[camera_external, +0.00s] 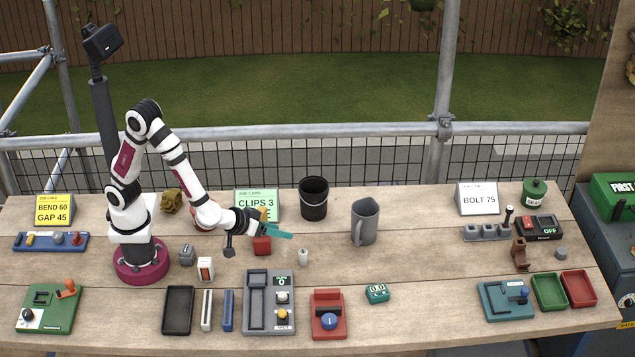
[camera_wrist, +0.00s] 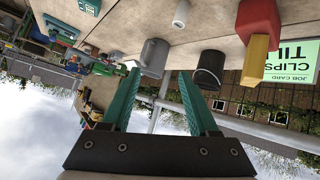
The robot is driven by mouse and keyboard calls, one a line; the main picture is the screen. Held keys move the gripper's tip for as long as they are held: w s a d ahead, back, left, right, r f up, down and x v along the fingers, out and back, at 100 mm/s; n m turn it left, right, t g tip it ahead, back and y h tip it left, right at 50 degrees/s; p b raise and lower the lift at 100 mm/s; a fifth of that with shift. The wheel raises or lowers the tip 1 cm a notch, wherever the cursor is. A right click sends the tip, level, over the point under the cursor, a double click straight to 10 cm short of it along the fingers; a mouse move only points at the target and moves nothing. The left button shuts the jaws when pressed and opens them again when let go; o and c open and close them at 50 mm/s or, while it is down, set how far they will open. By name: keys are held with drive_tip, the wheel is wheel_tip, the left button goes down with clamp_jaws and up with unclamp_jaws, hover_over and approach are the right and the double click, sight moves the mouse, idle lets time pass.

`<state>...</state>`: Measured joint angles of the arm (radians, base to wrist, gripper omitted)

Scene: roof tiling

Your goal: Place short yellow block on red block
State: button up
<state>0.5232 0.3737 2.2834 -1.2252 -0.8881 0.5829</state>
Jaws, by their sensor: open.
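The red block (camera_external: 262,246) stands on the bench just below my gripper's wrist, and it also shows at the top of the wrist view (camera_wrist: 258,19). The yellow block (camera_wrist: 256,56) rests on top of the red block, seen upside down in the wrist view. In the outside view it is mostly hidden behind my gripper. My gripper (camera_external: 290,233) has teal fingers pointing right and is held above the bench, beside the stack. In the wrist view its fingers (camera_wrist: 160,75) are spread apart with nothing between them.
A grey jug (camera_external: 364,222) and a black bucket (camera_external: 314,198) stand to the right and behind. A green job card (camera_external: 258,204) stands behind the stack. A small pale cylinder (camera_external: 303,256) is right of the red block. A grey panel (camera_external: 256,300) lies in front.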

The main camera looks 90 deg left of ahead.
drive_tip(key=s+d+r+m+g+h, duration=0.1)
drive_tip(key=s+d+r+m+h, duration=0.45)
drive_tip(key=m+h, duration=0.25)
drive_tip(key=s+a+m+g+y, duration=0.2)
drive_tip(key=s+a, duration=0.5)
drive_tip(key=s, duration=0.4)
drive_tip(key=s+a+m+g+y, duration=0.2)
drive_tip(key=s+a+m+g, duration=0.2)
drive_tip(key=s, duration=0.7)
drive_tip(key=a+g, duration=0.2)
drive_tip(key=a, duration=0.2)
drive_tip(key=shift+s+r+m+y, duration=0.2)
drive_tip(key=shift+s+m+y, duration=0.1)
drive_tip(key=shift+s, duration=0.1)
